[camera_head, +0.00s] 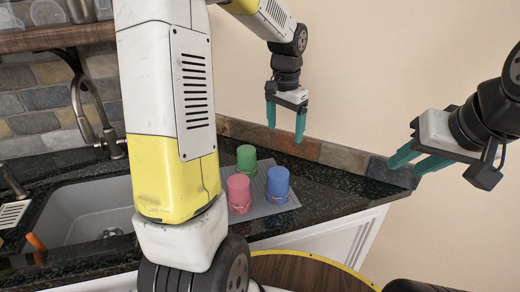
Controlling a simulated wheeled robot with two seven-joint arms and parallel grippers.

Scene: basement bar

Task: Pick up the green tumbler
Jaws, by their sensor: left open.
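The green tumbler (246,158) stands upside down on a grey mat (263,217) on the dark counter, behind a pink tumbler (238,190) and a blue tumbler (277,183). The lower part of the green tumbler is partly hidden by the pink one. My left gripper (285,134) is open and empty, pointing down, above and to the right of the green tumbler in the picture, apart from it. My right gripper (404,171) is open and empty at the right, well away from the tumblers.
A sink (88,212) with a tap (88,113) lies to the left. A wooden shelf (55,37) with cups hangs at upper left. A low stone backsplash (343,160) runs along the wall. The counter right of the mat is clear. My arm blocks part of the view.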

